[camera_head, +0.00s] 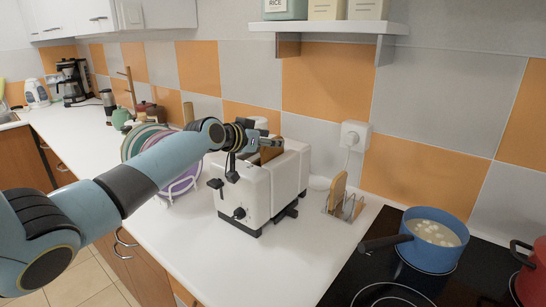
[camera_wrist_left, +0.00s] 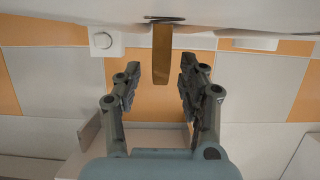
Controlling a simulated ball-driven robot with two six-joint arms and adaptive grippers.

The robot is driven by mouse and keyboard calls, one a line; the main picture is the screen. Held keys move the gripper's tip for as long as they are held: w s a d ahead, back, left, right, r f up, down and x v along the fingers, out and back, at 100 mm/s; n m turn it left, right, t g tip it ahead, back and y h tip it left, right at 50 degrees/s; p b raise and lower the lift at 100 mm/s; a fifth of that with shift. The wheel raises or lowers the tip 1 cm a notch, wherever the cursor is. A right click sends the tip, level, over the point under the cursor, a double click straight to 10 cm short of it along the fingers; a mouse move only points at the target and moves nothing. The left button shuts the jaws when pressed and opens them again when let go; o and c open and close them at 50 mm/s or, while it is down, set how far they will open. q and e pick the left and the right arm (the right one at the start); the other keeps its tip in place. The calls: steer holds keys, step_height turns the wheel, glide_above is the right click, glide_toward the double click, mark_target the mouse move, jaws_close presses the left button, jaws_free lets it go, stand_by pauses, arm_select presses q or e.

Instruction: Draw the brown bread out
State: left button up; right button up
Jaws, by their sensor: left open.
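The brown bread (camera_head: 271,153) stands upright in a slot of the white toaster (camera_head: 258,190), its upper part showing above the slot. In the left wrist view the bread (camera_wrist_left: 162,55) appears edge-on as a narrow brown strip, between and a little beyond my fingertips. My left gripper (camera_head: 262,141) is over the toaster at the bread, partly covering it in the head view. In the wrist view the gripper (camera_wrist_left: 160,82) is open, with a gap on both sides of the bread. The bread's lower part is hidden in the toaster. My right gripper is not in view.
A metal rack (camera_head: 347,207) holding a bread slice (camera_head: 338,188) stands right of the toaster. A blue pot (camera_head: 432,252) sits on the black hob (camera_head: 400,280). Plates (camera_head: 139,141) stand behind my arm. A shelf (camera_head: 330,27) is above. The counter before the rack is clear.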

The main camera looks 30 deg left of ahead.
arm_select(q)
steer(key=shift+s, duration=0.1)
jaws_close()
steer(key=shift+r, duration=0.1)
